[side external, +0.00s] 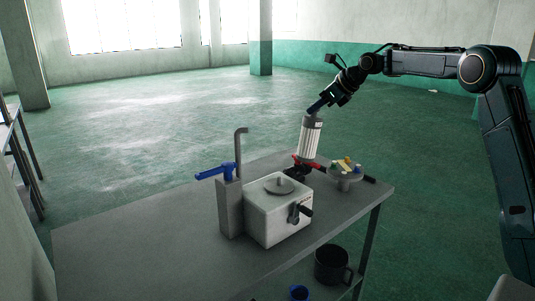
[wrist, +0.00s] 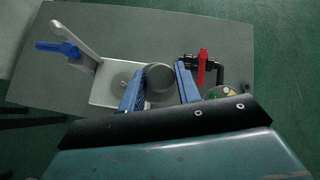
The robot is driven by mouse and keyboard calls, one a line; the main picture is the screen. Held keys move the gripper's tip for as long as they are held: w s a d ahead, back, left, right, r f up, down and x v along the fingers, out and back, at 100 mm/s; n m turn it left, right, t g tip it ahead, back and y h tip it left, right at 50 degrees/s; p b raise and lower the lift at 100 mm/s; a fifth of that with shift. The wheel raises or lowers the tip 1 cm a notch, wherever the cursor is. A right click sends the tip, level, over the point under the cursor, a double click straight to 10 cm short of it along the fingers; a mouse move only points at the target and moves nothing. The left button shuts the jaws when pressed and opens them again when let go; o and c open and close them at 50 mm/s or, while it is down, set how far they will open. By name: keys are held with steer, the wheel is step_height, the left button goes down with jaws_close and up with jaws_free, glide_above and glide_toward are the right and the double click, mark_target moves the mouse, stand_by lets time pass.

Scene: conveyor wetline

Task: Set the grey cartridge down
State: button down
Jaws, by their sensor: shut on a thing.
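The grey cartridge (side external: 310,140), a pale ribbed cylinder with a grey cap, hangs slightly tilted from my gripper (side external: 317,109) in the side view. It is in the air behind the white box (side external: 262,222); its lower end overlaps the red-handled valve (side external: 299,161) in the picture, so I cannot tell the gap. In the wrist view my gripper (wrist: 159,84) has its blue fingers on both sides of the cartridge's round grey top (wrist: 159,76). The white box has a round grey disc (side external: 280,187) with a short post on top.
A grey post with a blue-handled tap (side external: 214,173) stands left of the box. A small round dish (side external: 345,180) with coloured bits stands right of it. A black mug (side external: 331,264) is below the table. The table's left part (side external: 130,240) is clear.

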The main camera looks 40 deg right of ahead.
steer(key=s+d+f+n, duration=0.1)
steer(key=s+d+n, duration=0.1)
steer(key=d, duration=0.4)
step_height(320, 180, down, 16)
steer(key=shift+w, duration=0.25)
steer(key=shift+f, duration=2.15)
steer(key=c, duration=1)
jaws_free()
steer(key=shift+f, duration=0.15)
